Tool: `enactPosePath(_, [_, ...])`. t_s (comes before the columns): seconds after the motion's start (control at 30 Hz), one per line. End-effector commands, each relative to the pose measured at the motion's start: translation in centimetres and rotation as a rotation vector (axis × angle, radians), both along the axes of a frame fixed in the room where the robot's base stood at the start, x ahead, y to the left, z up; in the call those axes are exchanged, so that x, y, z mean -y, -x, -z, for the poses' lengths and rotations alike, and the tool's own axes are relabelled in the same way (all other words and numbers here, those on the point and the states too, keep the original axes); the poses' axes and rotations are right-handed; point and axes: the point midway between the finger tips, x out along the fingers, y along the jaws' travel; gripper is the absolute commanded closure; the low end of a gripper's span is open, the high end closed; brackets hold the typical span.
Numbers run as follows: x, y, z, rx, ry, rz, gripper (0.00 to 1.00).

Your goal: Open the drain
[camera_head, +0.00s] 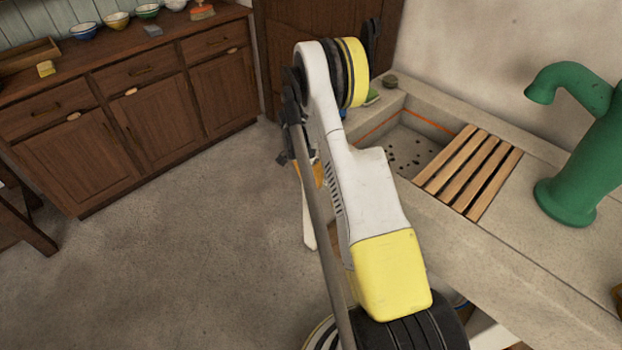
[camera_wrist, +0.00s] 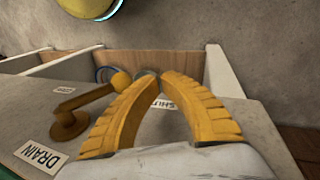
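The drain lever (camera_wrist: 85,100) is a brass-coloured handle on a round pivot, on a grey panel in the wrist view. A "DRAIN" label (camera_wrist: 40,157) lies below its pivot. Another label (camera_wrist: 163,103), reading like "SHUT", shows between my fingers. The lever's knob end points right and is close beside my left finger; I cannot tell whether they touch. My gripper (camera_wrist: 157,76) has its fingertips nearly together, with nothing seen held. In the head view the arm mostly hides my gripper, and the lever is not seen. The stone sink basin (camera_head: 398,138) has dark holes in its floor.
A wooden slatted rack (camera_head: 468,170) covers part of the sink, with a green pump (camera_head: 580,150) to its right. Wooden cabinets (camera_head: 130,110) stand at the left with bowls on top. White upright panels (camera_wrist: 213,70) stand behind my fingers. The floor at left is clear.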

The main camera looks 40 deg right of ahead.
Motion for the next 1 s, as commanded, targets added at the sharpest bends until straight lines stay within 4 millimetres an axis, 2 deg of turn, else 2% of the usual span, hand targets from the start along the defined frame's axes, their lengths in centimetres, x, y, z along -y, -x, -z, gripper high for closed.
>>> enactPosePath(0.03, [0.1,0.3,1.4,0.0,0.0,0.0,1.0])
enactPosePath(0.07, [0.2,0.5,2.0,0.0,0.0,0.0,1.0])
enactPosePath(0.2, [0.8,2.6,2.1,0.0,0.001,0.002,1.0])
enactPosePath(0.4, [1.2,4.1,2.2,-0.001,0.0,0.0,1.0])
enactPosePath(0.83, [1.3,4.3,2.2,-0.001,0.0,0.0,1.0])
enactPosePath(1.0, [2.6,4.5,2.5,-0.001,0.0,0.001,1.0])
